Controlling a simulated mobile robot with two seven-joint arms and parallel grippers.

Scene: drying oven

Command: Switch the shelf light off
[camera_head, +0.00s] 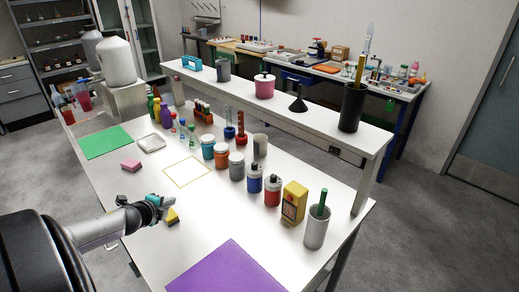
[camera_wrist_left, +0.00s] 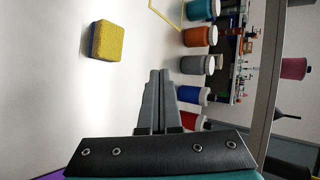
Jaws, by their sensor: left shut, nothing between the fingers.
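A small dark fitting (camera_head: 334,150) sits on the front edge of the raised white shelf (camera_head: 300,112). It is too small to tell whether it is the light's switch or how it is set. No lamp shows clearly. My left gripper (camera_head: 162,201) is over the near left part of the bench, well apart from the shelf. In the left wrist view its fingers (camera_wrist_left: 160,74) are shut together with nothing between them. My right gripper is not in view.
A yellow sponge (camera_head: 173,215) lies close to my left gripper. Jars such as the blue one (camera_head: 254,178), a yellow box (camera_head: 294,202) and a grey cup (camera_head: 317,228) stand in front of the shelf. A purple mat (camera_head: 232,272) lies at the front.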

